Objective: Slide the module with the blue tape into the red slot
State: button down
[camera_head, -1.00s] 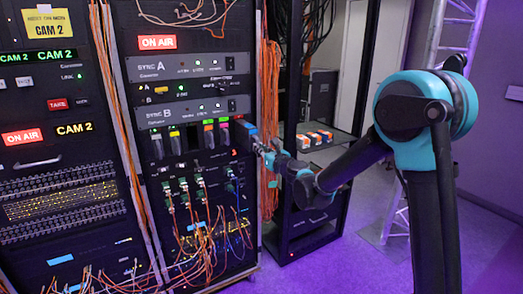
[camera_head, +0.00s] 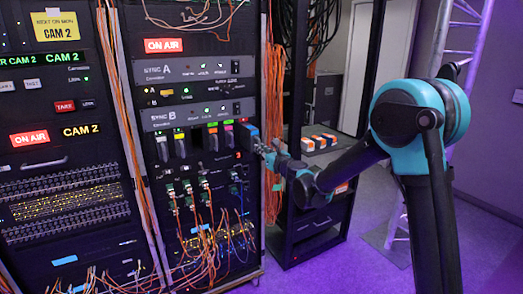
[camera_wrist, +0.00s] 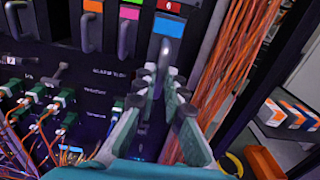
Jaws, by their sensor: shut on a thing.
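The module with the blue tape (camera_head: 250,131) stands upright at the right end of the module row. In the wrist view its blue tape (camera_wrist: 171,27) is just below a red label marked 6 (camera_wrist: 168,6), which marks the red slot. My gripper (camera_head: 262,148) is at the module's front. In the wrist view my gripper (camera_wrist: 165,76) is shut on the grey handle (camera_wrist: 166,50) below the tape. The module lines up with the red-labelled slot, but its front hides the opening, and I cannot tell how deep it sits.
Modules with orange (camera_wrist: 93,6) and pink (camera_wrist: 129,13) tape stand to its left. Orange cables (camera_wrist: 237,70) hang close on the right. Green connectors and cables are below. A shelf at the right holds orange-and-white boxes (camera_head: 319,142).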

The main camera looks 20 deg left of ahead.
aim_at(253, 142)
jog(key=shift+x, duration=4)
jog(key=shift+w, duration=0.1)
jog(key=shift+x, duration=1.8)
jog(key=c, duration=1.5)
grip_release()
jog(key=shift+a, duration=0.1)
jog(key=shift+c, duration=0.2)
jog(key=v, duration=1.2)
